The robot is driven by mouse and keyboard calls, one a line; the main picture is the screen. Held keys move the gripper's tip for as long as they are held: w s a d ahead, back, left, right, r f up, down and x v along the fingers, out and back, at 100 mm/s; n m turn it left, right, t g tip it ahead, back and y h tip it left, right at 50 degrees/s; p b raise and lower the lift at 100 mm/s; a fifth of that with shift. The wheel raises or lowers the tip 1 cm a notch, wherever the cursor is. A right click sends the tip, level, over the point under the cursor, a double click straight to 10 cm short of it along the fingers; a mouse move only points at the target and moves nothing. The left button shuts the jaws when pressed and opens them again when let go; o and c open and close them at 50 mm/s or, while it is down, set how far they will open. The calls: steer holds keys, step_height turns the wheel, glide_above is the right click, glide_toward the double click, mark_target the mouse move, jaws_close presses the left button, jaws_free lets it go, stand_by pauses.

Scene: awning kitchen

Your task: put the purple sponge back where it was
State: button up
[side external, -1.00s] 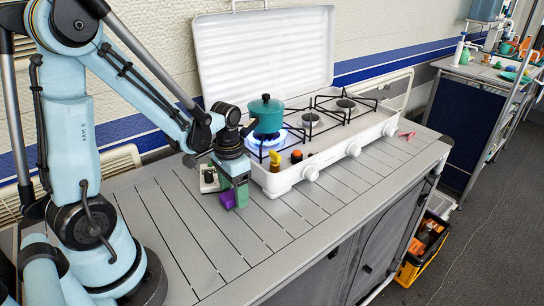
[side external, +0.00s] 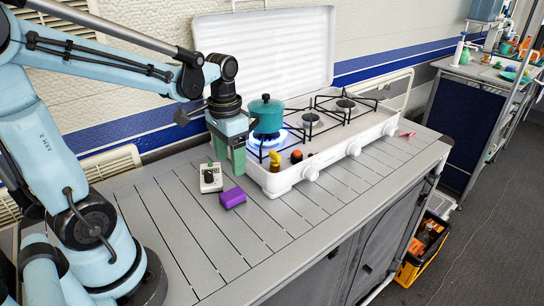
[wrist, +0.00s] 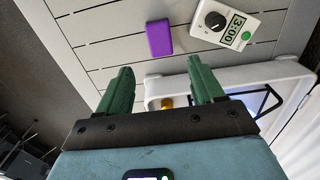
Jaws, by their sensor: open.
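The purple sponge (side external: 232,198) lies flat on the grey slatted table, in front of the stove's left end. In the wrist view the sponge (wrist: 159,39) lies beyond my fingertips, clear of both. My gripper (side external: 229,165) is raised above the table by the stove's left end, above and behind the sponge. Its two green fingers (wrist: 162,75) are apart with nothing between them. No mark on the table shows where the sponge was before.
A white timer (side external: 211,178) stands just left of the sponge. The white stove (side external: 300,160) has a lit burner under a teal pot (side external: 267,115), close to my gripper. The front slats (side external: 215,245) are clear.

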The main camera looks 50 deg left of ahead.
steer(key=d+r+t, duration=0.2)
steer(key=d+t, duration=0.5)
steer(key=d, duration=0.1)
steer(key=shift+s+d+r, duration=0.2)
steer(key=shift+r, duration=0.2)
stand_by(1.2)
